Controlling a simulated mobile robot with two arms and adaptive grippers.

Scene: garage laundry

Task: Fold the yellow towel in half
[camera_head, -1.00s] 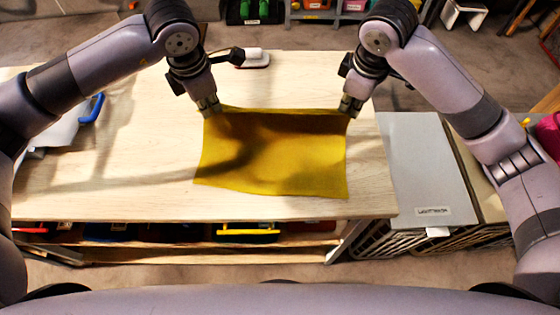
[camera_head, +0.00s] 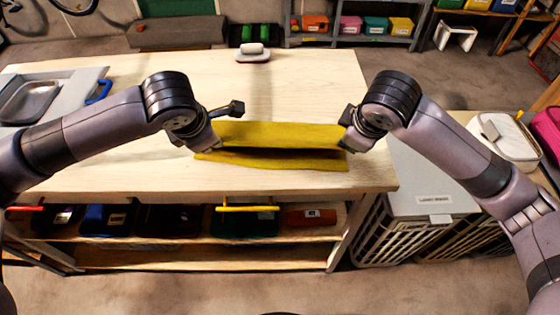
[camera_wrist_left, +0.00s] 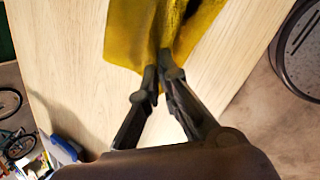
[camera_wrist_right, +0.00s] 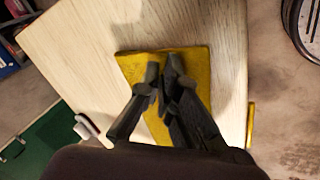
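The yellow towel (camera_head: 280,134) is on the wooden workbench near its front edge. Its far edge is lifted and brought toward the front, above the near layer, with a dark gap between the two. My left gripper (camera_head: 216,143) is at the towel's left end, and in the left wrist view its fingertips (camera_wrist_left: 160,62) are closed on the towel's corner (camera_wrist_left: 165,25). My right gripper (camera_head: 347,145) is at the right end, and in the right wrist view its fingertips (camera_wrist_right: 165,65) are closed on the towel (camera_wrist_right: 190,62). The towel's underside is hidden.
The workbench (camera_head: 300,80) is clear behind the towel. A lidded laundry basket (camera_head: 425,185) stands to the right. Shelves with bins lie below.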

